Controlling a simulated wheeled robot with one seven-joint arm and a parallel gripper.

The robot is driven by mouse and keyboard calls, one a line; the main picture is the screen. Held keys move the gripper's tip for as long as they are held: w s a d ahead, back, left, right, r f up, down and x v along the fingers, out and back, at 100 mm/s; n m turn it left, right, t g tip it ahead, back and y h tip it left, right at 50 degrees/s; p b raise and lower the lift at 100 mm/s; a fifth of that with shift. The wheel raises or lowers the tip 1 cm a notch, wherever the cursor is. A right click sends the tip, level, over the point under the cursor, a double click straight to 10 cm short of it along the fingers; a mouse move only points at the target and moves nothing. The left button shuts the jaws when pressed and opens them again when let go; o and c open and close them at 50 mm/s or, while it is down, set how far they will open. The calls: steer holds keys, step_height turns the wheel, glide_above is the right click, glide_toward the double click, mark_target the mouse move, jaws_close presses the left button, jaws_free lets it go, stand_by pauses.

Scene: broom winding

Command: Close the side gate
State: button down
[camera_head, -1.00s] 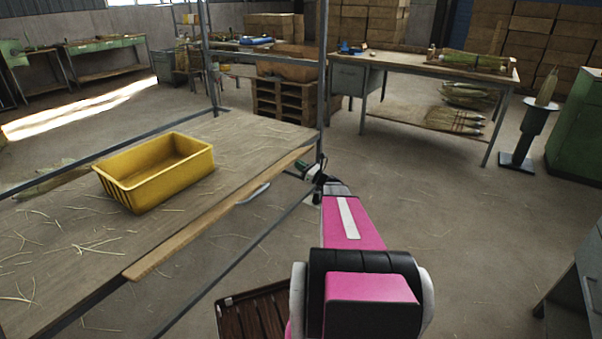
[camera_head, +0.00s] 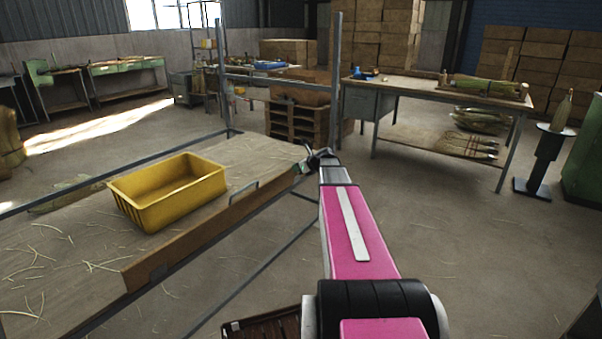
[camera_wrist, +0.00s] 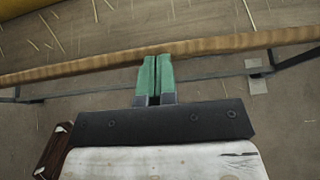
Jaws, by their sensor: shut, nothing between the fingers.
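The side gate (camera_head: 210,222) is a long brown wooden board along the near long edge of the bench (camera_head: 75,262). Its outer face shows and it stands up or nearly so; I cannot tell whether it is fully upright. A grey handle (camera_head: 243,191) is on it. My gripper (camera_head: 303,165) is at the gate's far end in the head view, small and partly hidden by my arm. In the wrist view, my green fingertips (camera_wrist: 156,70) are together and empty, at the gate's thin edge (camera_wrist: 80,68), touching or very close.
A yellow bin (camera_head: 170,190) sits on the bench among loose straw. A grey metal post (camera_head: 334,90) rises at the bench's far end. A wooden slatted item (camera_head: 265,325) is low beside my arm. The floor to the right is open, before a worktable (camera_head: 430,82).

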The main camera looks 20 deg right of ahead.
steer(key=shift+w+a+r, duration=0.25)
steer(key=shift+w+a, duration=0.35)
steer(key=shift+w, duration=0.2)
steer(key=shift+w+a+r, duration=0.25)
steer(key=shift+w+a, duration=0.3)
steer(key=shift+w, duration=0.2)
steer(key=r+v, duration=0.1)
steer(key=v, duration=1.2)
steer(key=s+a+f+n+g+h, duration=0.2)
steer(key=s+a+f+n+g, duration=0.3)
steer(key=s+a+f+n, duration=0.7)
steer(key=s+a+f+n+g+h, duration=0.2)
steer(key=s+a+f+n, duration=0.2)
steer(key=s+n, duration=0.3)
steer(key=s+a+f+n+g+h, duration=0.2)
steer(key=s+a+f+n+h, duration=0.1)
steer(key=s+f+n, duration=0.3)
steer(key=s+a+n, duration=0.1)
steer(key=s+n, duration=0.1)
steer(key=n, duration=0.1)
steer(key=shift+s+f+n+g, duration=0.2)
steer(key=shift+s+n+g, duration=0.05)
steer(key=shift+n+g, duration=0.15)
steer(key=shift+a, duration=0.1)
